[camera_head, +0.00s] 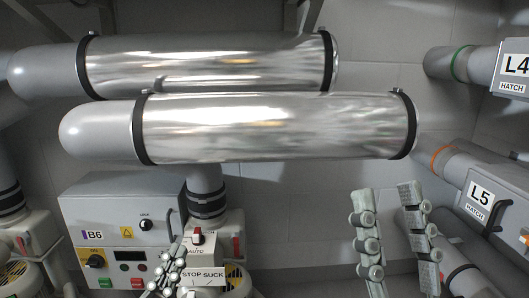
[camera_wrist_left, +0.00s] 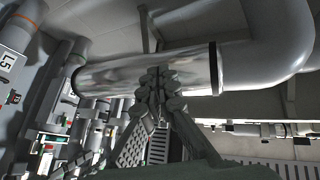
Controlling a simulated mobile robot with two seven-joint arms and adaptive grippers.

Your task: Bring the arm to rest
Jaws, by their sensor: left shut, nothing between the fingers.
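My left gripper (camera_head: 176,258) is at the bottom left of centre in the head view, in front of the white blower unit and its STOP SUCK label (camera_head: 203,275). Its fingers are together with nothing between them. In the left wrist view its fingertips (camera_wrist_left: 154,78) meet in front of a shiny metal tube. My right gripper (camera_head: 388,215) is at the lower right in the head view. Its two fingers point up and stand apart, with nothing between them.
Two shiny horizontal tubes (camera_head: 270,126) cross above the grippers. A grey control box marked B6 (camera_head: 110,215) stands at the left. Pipes with hatches labelled L4 (camera_head: 514,64) and L5 (camera_head: 481,194) are at the right. Bare wall shows between the grippers.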

